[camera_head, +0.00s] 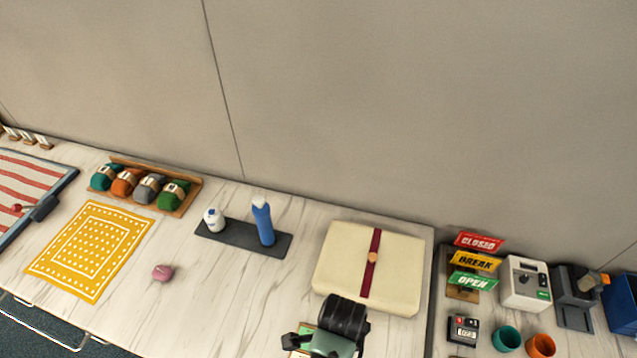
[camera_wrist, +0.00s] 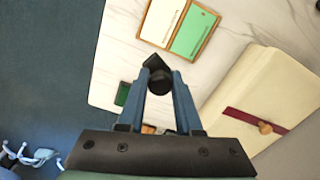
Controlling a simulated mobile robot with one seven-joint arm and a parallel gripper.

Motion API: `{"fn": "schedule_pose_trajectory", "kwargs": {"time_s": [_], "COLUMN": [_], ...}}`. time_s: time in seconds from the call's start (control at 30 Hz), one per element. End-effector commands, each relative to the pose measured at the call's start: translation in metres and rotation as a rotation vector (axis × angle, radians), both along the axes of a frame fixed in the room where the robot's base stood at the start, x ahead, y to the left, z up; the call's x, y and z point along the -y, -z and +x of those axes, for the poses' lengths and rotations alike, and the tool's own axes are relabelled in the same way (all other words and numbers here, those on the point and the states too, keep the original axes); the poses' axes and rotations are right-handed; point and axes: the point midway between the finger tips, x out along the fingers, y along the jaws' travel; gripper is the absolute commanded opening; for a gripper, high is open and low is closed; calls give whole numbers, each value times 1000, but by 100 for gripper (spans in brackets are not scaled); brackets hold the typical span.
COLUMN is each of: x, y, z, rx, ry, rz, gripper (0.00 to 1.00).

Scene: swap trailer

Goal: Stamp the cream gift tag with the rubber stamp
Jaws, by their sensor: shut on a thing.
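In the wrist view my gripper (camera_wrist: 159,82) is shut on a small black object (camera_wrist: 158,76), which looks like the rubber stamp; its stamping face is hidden. Beyond the fingertips a wooden-edged holder lies on the pale table, with a cream panel (camera_wrist: 162,20) beside a green panel (camera_wrist: 194,33). The cream panel looks like the gift tag, and no mark shows on it. The held object is apart from both panels in the picture.
A cream box with a dark red band (camera_head: 335,258) lies just behind my arm. A dark tray (camera_head: 215,237) holds a blue bottle (camera_head: 263,223) and a white jar (camera_head: 213,219). A pink lump (camera_head: 162,272) and yellow cloth (camera_head: 90,250) lie left. Signs (camera_head: 475,262) and cups stand right.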

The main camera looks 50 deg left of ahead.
Motion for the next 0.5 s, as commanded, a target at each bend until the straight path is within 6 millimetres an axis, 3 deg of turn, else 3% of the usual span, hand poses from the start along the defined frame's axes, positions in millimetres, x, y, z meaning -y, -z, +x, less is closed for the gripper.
{"fn": "schedule_pose_trajectory", "kwargs": {"time_s": [0.03,0.2,0.5], "x": [-10,-27,-35], "y": [-5,2,11], "z": [-13,-39,-53], "rx": [-4,-1,4], "ry": [50,219,320], "rz": [-5,-8,-7], "gripper": [0,0,0]}}
